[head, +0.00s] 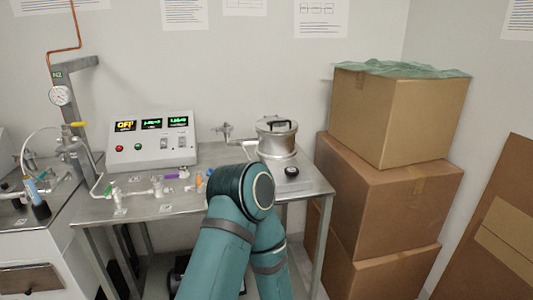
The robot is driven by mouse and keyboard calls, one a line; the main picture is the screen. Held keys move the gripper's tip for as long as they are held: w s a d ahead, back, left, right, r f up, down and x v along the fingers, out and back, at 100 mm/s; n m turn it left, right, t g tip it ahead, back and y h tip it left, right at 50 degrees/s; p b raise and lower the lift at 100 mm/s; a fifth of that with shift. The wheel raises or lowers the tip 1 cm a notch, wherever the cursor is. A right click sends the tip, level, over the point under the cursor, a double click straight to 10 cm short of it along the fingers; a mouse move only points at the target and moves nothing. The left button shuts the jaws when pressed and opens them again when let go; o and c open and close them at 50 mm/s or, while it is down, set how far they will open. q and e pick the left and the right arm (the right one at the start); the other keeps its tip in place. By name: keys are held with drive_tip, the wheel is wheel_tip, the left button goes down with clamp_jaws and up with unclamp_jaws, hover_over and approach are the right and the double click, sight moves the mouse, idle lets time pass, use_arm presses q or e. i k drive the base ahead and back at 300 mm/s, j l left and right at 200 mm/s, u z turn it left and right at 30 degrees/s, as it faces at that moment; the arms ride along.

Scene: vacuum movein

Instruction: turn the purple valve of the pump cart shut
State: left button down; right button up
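The pump cart (150,208) is a metal table on legs with glass and valve fittings along its front. A small purple piece (171,176), seemingly the purple valve's handle, sits on the tabletop just below the grey control box. It is too small to tell how far it is turned. A teal arm of mine rises from the bottom middle, its large joint in front of the cart, covering part of the tabletop right of the purple piece. Neither gripper can be seen.
The control box (153,140) with lit displays stands behind the fittings. A lidded metal pot (276,142) is at the back right of the cart. Stacked cardboard boxes (388,190) crowd the right side. Another bench (32,235) and a gauge (60,95) are at left.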

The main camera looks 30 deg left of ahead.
sight(155, 178)
drive_tip(key=u, duration=1.9)
